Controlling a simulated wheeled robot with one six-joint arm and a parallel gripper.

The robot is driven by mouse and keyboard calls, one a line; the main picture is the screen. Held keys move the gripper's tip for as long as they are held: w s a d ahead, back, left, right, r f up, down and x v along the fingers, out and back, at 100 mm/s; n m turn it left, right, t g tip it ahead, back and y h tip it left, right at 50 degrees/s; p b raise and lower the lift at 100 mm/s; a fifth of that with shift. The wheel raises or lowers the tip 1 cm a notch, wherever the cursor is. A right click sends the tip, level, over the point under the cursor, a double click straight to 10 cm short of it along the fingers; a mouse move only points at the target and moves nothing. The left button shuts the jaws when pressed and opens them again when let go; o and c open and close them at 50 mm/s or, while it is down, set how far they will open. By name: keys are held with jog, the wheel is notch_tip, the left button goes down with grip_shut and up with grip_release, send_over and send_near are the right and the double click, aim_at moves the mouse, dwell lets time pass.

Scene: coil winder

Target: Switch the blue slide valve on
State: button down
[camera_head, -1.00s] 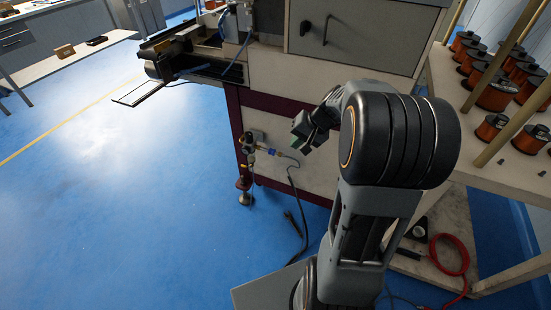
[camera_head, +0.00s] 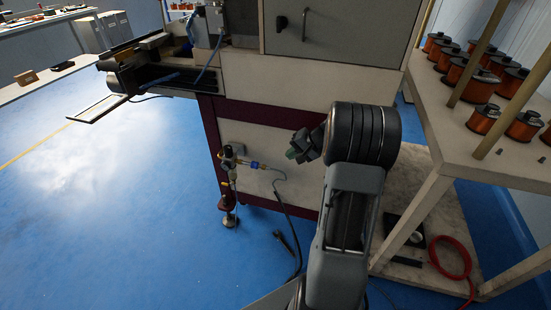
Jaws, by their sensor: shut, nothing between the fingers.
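The blue slide valve (camera_head: 254,165) is a small blue piece on the air line at the lower left of the machine's front panel. A brass-and-grey fitting joins it on its left and a thin dark hose leaves it on its right. My gripper (camera_head: 293,153) is to the right of the valve in the picture, apart from it, and points left toward it. It is shut and empty. The fingertips are small and dark, with a greenish patch. The valve's slide position is too small to tell.
The machine (camera_head: 272,130) has a white panel with a dark red frame. A rack (camera_head: 450,150) with copper wire spools stands at the right. A red hose (camera_head: 452,262) lies on its lower shelf. A black cable hangs to the blue floor (camera_head: 130,220), which is clear at left.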

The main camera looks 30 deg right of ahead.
aim_at(258, 165)
jog(key=b+x, duration=0.3)
jog(key=x, duration=0.6)
jog(key=shift+f, duration=0.25)
jog(key=shift+w+a+f, duration=0.1)
jog(key=shift+w+a, duration=1)
jog(key=shift+w+a+b, duration=0.35)
jog(key=shift+w+a, duration=0.05)
jog(key=shift+w, duration=0.05)
